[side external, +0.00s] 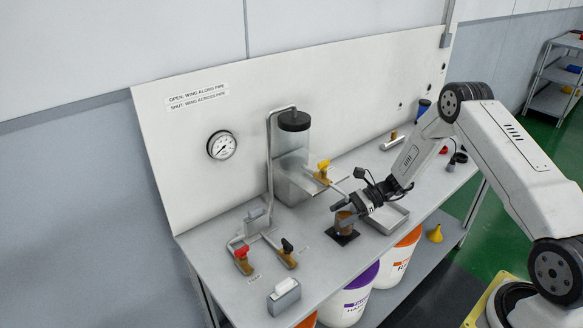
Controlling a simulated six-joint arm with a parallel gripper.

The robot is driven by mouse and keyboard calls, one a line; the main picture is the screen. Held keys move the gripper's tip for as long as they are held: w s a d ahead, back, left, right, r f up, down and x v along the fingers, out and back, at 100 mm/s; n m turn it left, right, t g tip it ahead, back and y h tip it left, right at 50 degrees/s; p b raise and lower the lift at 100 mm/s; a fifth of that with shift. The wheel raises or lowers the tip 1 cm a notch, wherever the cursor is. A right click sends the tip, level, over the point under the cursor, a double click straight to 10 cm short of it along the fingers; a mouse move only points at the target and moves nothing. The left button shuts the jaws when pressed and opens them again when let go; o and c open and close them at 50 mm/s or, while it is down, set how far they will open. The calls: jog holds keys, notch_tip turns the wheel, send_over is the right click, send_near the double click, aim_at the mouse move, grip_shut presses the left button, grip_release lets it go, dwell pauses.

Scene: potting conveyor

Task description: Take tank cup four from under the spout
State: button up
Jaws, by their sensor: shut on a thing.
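The tank cup (344,226), small and brown, is at a black square pad (342,239) near the bench's front edge. My gripper (345,213) is shut on the cup and hides its upper part. I cannot tell whether the cup touches the pad or is slightly above it. The spout (334,184) comes off the clear tank (293,158) with the black lid, past a yellow-handled valve (323,166), and ends just above my gripper. No number on the cup is legible.
A shallow metal tray (396,221) is close to the right of the cup. Red-handled (242,253) and black-handled (287,246) valves and a grey box (284,297) are at the left front. A gauge (222,145) is on the back panel.

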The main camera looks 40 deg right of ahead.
jog(key=shift+s, duration=0.2)
jog(key=shift+s, duration=3.6)
notch_tip(320, 180, up, 8)
jog(key=shift+w, duration=0.1)
